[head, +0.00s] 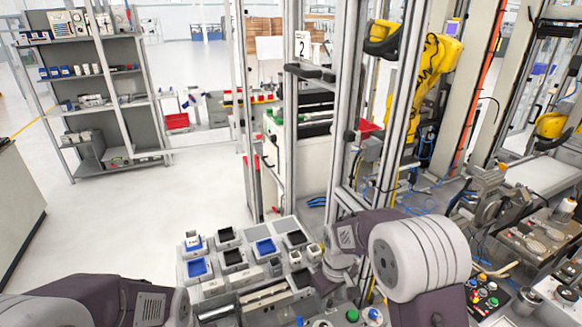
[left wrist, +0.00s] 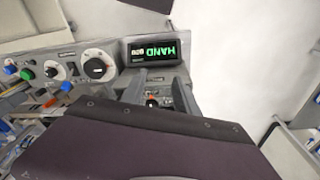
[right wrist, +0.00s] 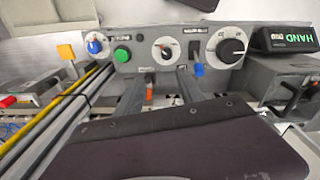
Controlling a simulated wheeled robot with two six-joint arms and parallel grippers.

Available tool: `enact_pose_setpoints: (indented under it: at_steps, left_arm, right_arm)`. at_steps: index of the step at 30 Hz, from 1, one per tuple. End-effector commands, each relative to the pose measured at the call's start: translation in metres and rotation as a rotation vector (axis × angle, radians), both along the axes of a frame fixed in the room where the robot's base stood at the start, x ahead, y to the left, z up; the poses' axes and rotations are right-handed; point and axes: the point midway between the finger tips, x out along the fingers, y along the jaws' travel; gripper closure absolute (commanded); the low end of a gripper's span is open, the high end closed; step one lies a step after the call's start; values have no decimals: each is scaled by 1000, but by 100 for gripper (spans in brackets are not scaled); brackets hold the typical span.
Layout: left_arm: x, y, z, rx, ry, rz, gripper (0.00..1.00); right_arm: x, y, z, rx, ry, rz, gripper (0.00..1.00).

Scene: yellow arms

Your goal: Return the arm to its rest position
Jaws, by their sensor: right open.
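My right gripper (right wrist: 161,76) is open in the right wrist view, its two fingers apart with nothing between them. They point toward a grey control panel (right wrist: 207,67) with knobs and buttons. My right arm (head: 415,258) reaches in from the lower right of the head view and bends down at the wrist over the machine's front. My left gripper (left wrist: 160,80) is open and empty in the left wrist view, in front of a panel with a green-lit HAND display (left wrist: 154,50). In the head view my left arm (head: 95,303) fills the lower left corner, and its fingers are out of sight.
A grid of small bins (head: 235,257), some blue and some black, lies below my arms' reach area. A metal frame post (head: 350,110) stands close behind my right arm. Control buttons (head: 487,295) are at the lower right. Open floor (head: 130,215) lies at left.

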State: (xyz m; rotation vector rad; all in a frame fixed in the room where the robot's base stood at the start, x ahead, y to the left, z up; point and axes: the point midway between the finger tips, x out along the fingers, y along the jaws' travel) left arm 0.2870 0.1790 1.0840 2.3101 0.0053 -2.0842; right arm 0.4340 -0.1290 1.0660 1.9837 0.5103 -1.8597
Motion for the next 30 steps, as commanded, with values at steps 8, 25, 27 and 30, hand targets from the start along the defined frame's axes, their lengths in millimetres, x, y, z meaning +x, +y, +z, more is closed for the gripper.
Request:
enact_pose_setpoints:
  at_steps: [8, 25, 27, 30]
  left_arm:
    - [0, 0, -39, 0, 1, 0, 64]
    - [0, 0, -35, 0, 0, 0, 64]
    - [0, 0, -35, 0, 0, 0, 64]
    - [0, 0, -35, 0, 0, 0, 64]
  right_arm:
    - [-112, -48, -1, 36, -55, -329, 55]
    - [-147, -49, -17, 53, -33, -550, 55]
    - [-147, -49, -17, 53, -33, -549, 55]
    - [-147, -49, -17, 53, -33, -549, 55]
